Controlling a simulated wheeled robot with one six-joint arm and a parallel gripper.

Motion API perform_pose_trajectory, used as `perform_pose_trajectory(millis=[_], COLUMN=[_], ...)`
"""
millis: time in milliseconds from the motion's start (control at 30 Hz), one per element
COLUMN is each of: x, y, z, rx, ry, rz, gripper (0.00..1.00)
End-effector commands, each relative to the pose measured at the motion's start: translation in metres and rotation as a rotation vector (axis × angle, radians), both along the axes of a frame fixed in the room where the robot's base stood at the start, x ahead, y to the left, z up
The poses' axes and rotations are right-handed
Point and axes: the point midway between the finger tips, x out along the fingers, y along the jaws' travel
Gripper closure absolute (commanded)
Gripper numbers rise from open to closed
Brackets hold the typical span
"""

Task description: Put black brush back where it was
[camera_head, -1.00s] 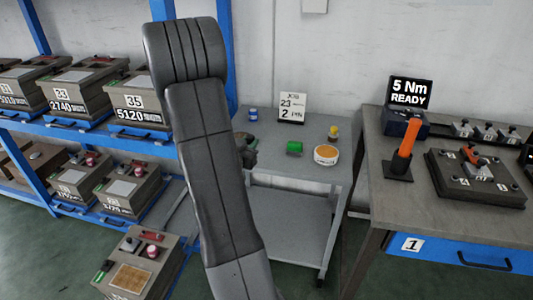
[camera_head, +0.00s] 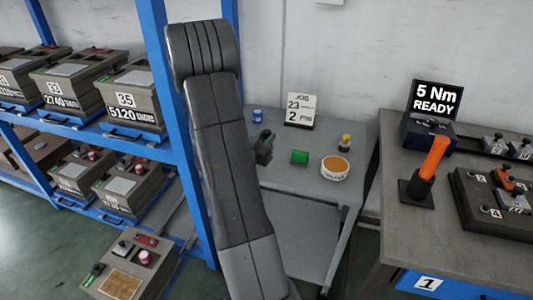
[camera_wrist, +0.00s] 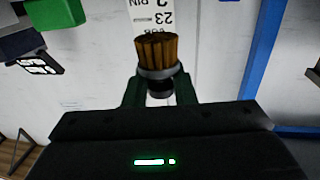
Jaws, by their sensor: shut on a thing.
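The black brush (camera_wrist: 157,58) shows in the wrist view with brown bristles, a pale metal band and a dark neck. It stands between the dark green fingers of my gripper (camera_wrist: 160,92), which is shut on it. Its handle is mostly hidden by the gripper body. In the head view my gripper (camera_head: 264,148) is just right of my arm, in front of the grey side table (camera_head: 310,180). The brush is too small there to make out clearly.
On the side table are a blue can (camera_head: 257,115), a job sign (camera_head: 300,110), a green cylinder (camera_head: 299,157), a yellow-capped bottle (camera_head: 345,142) and a round tin (camera_head: 334,169). Shelves with boxes stand left; a workbench (camera_head: 400,240) stands right.

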Motion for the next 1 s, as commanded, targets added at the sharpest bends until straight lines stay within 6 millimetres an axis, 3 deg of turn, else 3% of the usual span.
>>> perform_pose_trajectory(millis=[500,967,1000], x=[0.000,0.000,0.000], y=[0.000,0.000,0.000], z=[-0.053,-0.059,-0.058], rx=[-0.001,0.000,0.000], ry=[0.000,-0.001,-0.001], rz=[0.001,0.000,0.000], gripper=[0.99,0.99,0.72])
